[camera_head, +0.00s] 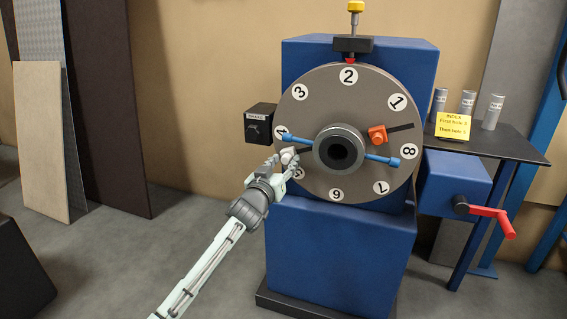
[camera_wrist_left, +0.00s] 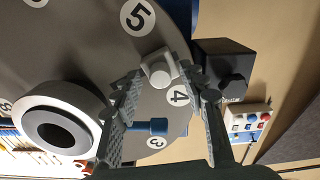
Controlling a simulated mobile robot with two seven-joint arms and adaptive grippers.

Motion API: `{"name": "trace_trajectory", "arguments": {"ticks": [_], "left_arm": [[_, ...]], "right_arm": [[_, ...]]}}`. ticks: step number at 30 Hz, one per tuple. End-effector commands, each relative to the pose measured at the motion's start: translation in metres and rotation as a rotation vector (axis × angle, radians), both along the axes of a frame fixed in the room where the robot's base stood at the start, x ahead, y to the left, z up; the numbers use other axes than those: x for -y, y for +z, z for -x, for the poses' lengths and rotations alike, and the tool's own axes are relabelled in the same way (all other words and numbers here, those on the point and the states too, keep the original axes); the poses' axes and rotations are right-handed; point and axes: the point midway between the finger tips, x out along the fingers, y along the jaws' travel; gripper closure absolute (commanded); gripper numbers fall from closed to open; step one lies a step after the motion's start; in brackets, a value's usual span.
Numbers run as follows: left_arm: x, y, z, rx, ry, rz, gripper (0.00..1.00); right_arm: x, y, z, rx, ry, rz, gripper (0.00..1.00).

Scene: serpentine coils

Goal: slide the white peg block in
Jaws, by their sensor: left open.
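The white peg block (camera_head: 289,155) sits on the left side of the grey numbered disc (camera_head: 340,188), at the outer end of a dark slot. In the left wrist view, the white block (camera_wrist_left: 158,70) has a round knob and lies between my fingertips, close to the number 4 label. My left gripper (camera_head: 282,164) is open around the block, with a finger on either side; its fingers also show in the wrist view (camera_wrist_left: 162,80). Whether either finger touches the block cannot be told. An orange block (camera_head: 377,135) sits in the slot on the disc's right. My right gripper is out of view.
A blue rod (camera_head: 380,160) crosses the disc by the dark-bored hub (camera_head: 339,152), its left end near my gripper. A black box (camera_head: 260,124) stands left of the disc. A red crank (camera_head: 492,214) and a shelf (camera_head: 500,148) with grey cylinders are at right.

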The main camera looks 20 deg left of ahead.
Motion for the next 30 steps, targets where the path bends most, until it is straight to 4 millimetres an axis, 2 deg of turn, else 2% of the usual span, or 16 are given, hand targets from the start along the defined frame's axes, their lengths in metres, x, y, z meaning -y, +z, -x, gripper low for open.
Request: {"name": "trace_trajectory", "arguments": {"ticks": [5, 15, 25, 30], "left_arm": [[0.000, 0.000, 0.000, 0.000, 0.000, 0.000, 0.58], [0.000, 0.000, 0.000, 0.000, 0.000, 0.000, 1.00], [0.000, 0.000, 0.000, 0.000, 0.000, 0.000, 1.00], [0.000, 0.002, -0.011, 0.001, 0.000, 0.000, 1.00]], "right_arm": [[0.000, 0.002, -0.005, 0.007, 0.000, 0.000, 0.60], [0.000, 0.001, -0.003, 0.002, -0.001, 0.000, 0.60], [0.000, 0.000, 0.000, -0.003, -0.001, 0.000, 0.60], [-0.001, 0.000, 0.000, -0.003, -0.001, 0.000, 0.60]]}}
